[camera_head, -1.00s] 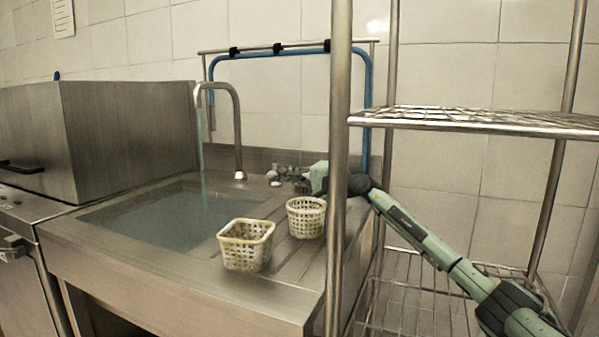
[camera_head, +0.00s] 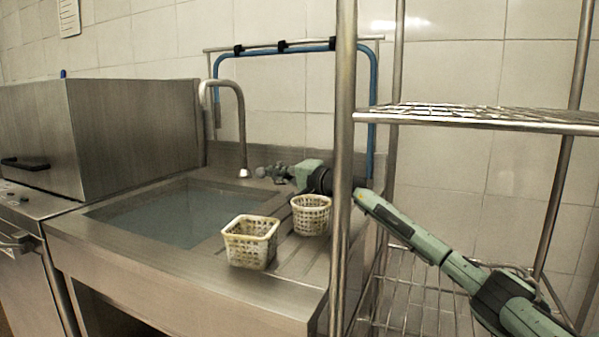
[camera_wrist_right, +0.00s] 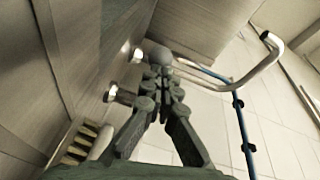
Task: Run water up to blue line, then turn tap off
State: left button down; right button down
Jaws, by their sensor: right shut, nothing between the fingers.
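The curved metal tap spout (camera_head: 238,100) stands at the back edge of the sink (camera_head: 100,215), and no stream shows below it. Water (camera_head: 180,212) lies in the sink. I cannot make out a blue line. My right gripper (camera_head: 268,171) reaches left along the back ledge, close to the spout's foot. In the right wrist view my right gripper (camera_wrist_right: 163,78) is shut and empty, with a rounded grey knob (camera_wrist_right: 158,55) just at its fingertips; I cannot tell whether they touch. The spout (camera_wrist_right: 258,68) also shows there. My left gripper is out of view.
A wire rack (camera_head: 480,117) with a post (camera_head: 344,130) stands in front of the arm. Two metal fittings (camera_wrist_right: 118,95) (camera_wrist_right: 136,54) stick out near the gripper.

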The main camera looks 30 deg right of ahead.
jog(key=shift+a+r, duration=0.2)
jog(key=shift+r, duration=0.05)
notch_tip(320, 180, up, 10)
jog(key=shift+d+f, duration=0.15)
jog(key=shift+f, duration=0.1)
dwell(0.3)
